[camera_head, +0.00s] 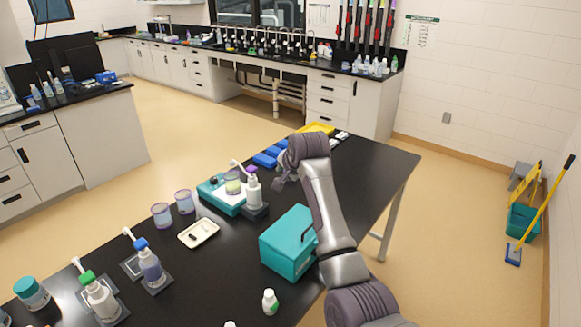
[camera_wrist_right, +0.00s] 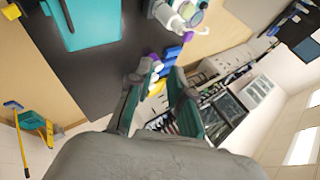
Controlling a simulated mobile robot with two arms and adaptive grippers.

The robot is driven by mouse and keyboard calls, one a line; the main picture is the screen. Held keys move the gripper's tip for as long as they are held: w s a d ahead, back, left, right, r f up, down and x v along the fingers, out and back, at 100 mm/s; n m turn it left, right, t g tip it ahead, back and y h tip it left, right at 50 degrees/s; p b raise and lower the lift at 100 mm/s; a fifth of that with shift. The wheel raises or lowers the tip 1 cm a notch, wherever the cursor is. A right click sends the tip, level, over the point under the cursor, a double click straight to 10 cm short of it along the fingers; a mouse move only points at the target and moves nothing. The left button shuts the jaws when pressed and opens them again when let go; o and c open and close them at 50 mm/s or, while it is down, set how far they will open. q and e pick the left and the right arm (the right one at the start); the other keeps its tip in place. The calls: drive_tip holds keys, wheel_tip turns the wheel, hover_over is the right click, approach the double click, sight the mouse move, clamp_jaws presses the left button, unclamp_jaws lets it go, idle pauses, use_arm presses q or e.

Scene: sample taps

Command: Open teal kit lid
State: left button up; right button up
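The teal kit (camera_head: 285,248) is a closed-looking box on the black table, left of my right forearm in the head view. Its teal side also shows in the right wrist view (camera_wrist_right: 88,22), at the top left. I cannot make out the lid's seam or catch. My right gripper (camera_head: 280,181) is above the table beyond the kit, near a white pump bottle, and apart from the kit. In the right wrist view its two fingers (camera_wrist_right: 160,85) stand apart with nothing between them. My left gripper is not in view.
A white pump bottle (camera_head: 253,190) and a teal tray (camera_head: 210,199) stand left of my right gripper. A small white bottle (camera_head: 270,302) stands in front of the kit. More pump bottles (camera_head: 150,264) and a white dish (camera_head: 198,233) are to the left. The table's right side is clear.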

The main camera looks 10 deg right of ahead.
drive_tip(key=v, duration=1)
drive_tip(key=shift+s+r, duration=0.2)
